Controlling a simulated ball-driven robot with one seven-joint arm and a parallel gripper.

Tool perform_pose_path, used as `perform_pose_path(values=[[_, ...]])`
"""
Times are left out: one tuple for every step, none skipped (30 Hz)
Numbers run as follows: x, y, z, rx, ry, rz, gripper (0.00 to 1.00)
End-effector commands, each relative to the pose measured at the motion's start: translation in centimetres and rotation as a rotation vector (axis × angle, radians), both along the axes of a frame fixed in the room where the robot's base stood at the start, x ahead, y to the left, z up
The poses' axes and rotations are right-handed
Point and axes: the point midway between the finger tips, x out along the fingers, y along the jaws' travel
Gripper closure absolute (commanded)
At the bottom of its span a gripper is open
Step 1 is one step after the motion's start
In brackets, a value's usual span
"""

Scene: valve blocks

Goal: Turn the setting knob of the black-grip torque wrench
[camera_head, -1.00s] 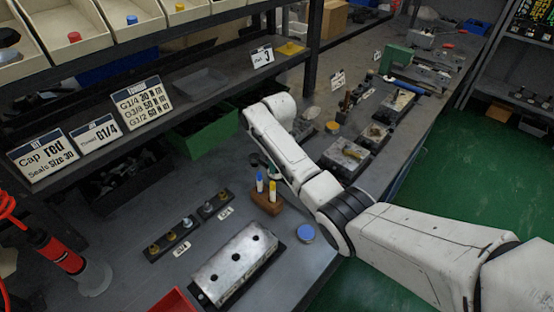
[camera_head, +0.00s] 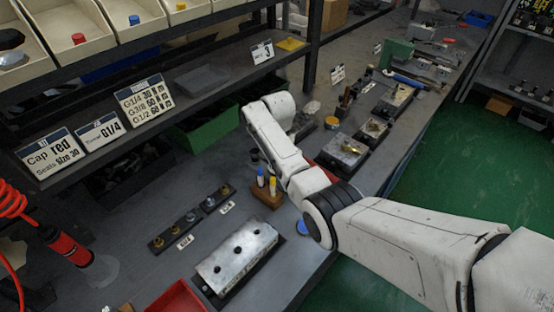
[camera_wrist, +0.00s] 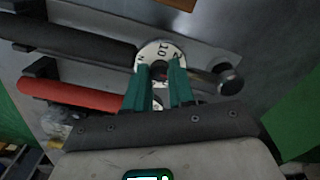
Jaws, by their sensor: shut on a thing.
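The black-grip torque wrench (camera_wrist: 75,38) lies at the upper left of the wrist view, its dark grip running in from the left edge. At its right end is a white round setting knob (camera_wrist: 149,50) with a "10" and other marks on it. My gripper (camera_wrist: 163,66) has two green fingers closed at this knob, covering its lower middle. A dark metal piece with a rounded end sticks out to the right of the fingers. A red-grip wrench (camera_wrist: 75,95) lies just below the black one. In the head view my arm hides the gripper and the wrenches.
In the head view a metal block with holes (camera_head: 238,255) sits on the bench. A wooden holder (camera_head: 267,198) with a blue-topped and a yellow bottle stands close to my arm. A red tray (camera_head: 180,298) is at the front. Shelves with bins and signs (camera_head: 47,157) line the left.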

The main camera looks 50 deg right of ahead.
Motion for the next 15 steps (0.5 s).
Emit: perform_pose_path(values=[[0.08, 0.00, 0.08, -0.001, -0.003, -0.005, 1.00], [0.09, 0.00, 0.08, -0.001, -0.003, -0.008, 1.00], [0.09, 0.00, 0.08, -0.001, -0.003, -0.011, 1.00], [0.09, 0.00, 0.08, -0.001, -0.003, -0.012, 1.00], [0.09, 0.00, 0.08, -0.001, -0.003, -0.013, 1.00], [0.09, 0.00, 0.08, -0.001, -0.003, -0.014, 1.00], [0.09, 0.00, 0.08, -0.001, -0.003, -0.014, 1.00], [0.10, 0.00, 0.08, -0.001, -0.003, -0.014, 1.00], [0.10, 0.00, 0.08, -0.001, -0.003, -0.014, 1.00], [0.10, 0.00, 0.08, -0.001, -0.003, -0.014, 1.00], [0.11, -0.01, 0.09, -0.001, -0.003, -0.014, 1.00], [0.11, -0.01, 0.09, -0.001, -0.003, -0.014, 1.00], [0.11, -0.01, 0.09, -0.001, -0.003, -0.014, 1.00], [0.11, -0.01, 0.10, -0.001, -0.003, -0.013, 1.00], [0.11, -0.01, 0.10, -0.001, -0.003, -0.013, 0.74]])
